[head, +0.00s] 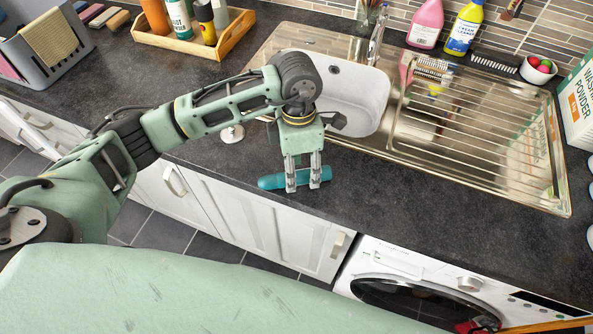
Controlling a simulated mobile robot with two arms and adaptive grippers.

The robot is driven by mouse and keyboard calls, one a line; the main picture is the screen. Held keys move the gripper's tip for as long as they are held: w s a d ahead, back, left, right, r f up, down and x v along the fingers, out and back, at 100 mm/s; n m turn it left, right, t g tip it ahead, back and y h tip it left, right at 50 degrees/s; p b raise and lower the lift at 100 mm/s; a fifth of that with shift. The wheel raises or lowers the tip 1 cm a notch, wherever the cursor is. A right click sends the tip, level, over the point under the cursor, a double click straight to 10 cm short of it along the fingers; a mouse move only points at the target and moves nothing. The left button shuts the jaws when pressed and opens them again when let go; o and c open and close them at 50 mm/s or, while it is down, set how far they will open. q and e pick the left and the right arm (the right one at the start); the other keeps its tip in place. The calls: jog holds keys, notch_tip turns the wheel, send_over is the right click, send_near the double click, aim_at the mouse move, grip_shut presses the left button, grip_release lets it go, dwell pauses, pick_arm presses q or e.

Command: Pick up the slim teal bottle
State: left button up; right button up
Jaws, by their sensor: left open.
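The slim teal bottle (271,182) lies on its side on the dark worktop, near its front edge and in front of the sink. Its ends show on both sides of my left gripper (304,188). The left gripper points down over the bottle's middle with its fingers open. The fingers hide part of the bottle, and I cannot tell whether they touch it. My right gripper is not in view.
Behind the gripper is the sink basin (352,98), with a ribbed steel drainer (478,140) to its right. A wooden tray (236,33) with bottles stands at the back left. A grey caddy (72,68) stands far left. The worktop (430,220) right of the bottle is clear.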

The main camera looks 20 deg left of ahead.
pick_arm(q)
jog(key=shift+s+f, duration=0.1)
jog(key=shift+f, duration=0.4)
jog(key=shift+d+f, duration=0.15)
jog(key=shift+f, duration=0.2)
grip_shut()
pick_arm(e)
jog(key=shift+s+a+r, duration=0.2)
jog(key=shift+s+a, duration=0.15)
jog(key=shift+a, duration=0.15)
pick_arm(q)
jog(key=shift+r, duration=0.15)
